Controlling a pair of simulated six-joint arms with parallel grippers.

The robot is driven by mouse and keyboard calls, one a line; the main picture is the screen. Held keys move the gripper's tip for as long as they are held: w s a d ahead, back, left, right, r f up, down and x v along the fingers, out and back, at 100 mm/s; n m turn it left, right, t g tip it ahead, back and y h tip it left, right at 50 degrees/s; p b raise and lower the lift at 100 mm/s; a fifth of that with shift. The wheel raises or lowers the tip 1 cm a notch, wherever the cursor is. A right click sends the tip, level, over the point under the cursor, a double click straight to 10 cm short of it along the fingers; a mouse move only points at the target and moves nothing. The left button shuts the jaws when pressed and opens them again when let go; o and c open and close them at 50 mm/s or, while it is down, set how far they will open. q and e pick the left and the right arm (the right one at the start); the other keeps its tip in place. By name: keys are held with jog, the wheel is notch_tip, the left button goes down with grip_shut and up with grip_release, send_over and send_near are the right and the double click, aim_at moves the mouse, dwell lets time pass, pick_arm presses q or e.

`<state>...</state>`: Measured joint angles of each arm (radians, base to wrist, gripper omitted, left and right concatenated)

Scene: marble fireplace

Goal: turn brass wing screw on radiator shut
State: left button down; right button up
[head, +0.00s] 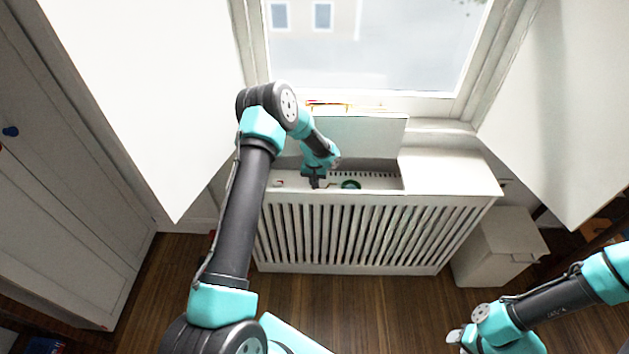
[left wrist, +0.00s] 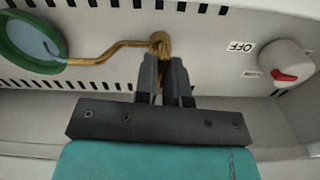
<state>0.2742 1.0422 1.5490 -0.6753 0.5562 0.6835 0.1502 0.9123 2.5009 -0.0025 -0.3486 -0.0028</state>
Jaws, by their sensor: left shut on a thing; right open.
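The white radiator cover (head: 350,235) stands under the window, its top compartment open on the left. My left gripper (head: 316,185) reaches down into this compartment. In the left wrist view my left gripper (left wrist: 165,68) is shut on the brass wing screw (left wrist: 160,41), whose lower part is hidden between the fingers. A bent brass pipe (left wrist: 110,52) runs left from the screw towards a green round cup (left wrist: 30,42); the cup also shows in the head view (head: 351,185). My right gripper (head: 458,338) is open and empty, low at the right, away from the radiator.
A white knob with a red mark (left wrist: 290,65) sits right of the screw, beside an OFF label (left wrist: 242,47). A raised lid panel (head: 375,132) stands behind the compartment. A white bin (head: 500,245) stands right of the radiator.

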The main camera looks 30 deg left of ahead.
pick_arm(q)
jog(key=shift+m, duration=0.5)
jog(key=m, duration=0.2)
jog(key=shift+m, duration=0.4)
jog(key=m, duration=0.9)
jog(key=shift+m, duration=1.9)
jog(key=c, duration=1.2)
grip_release()
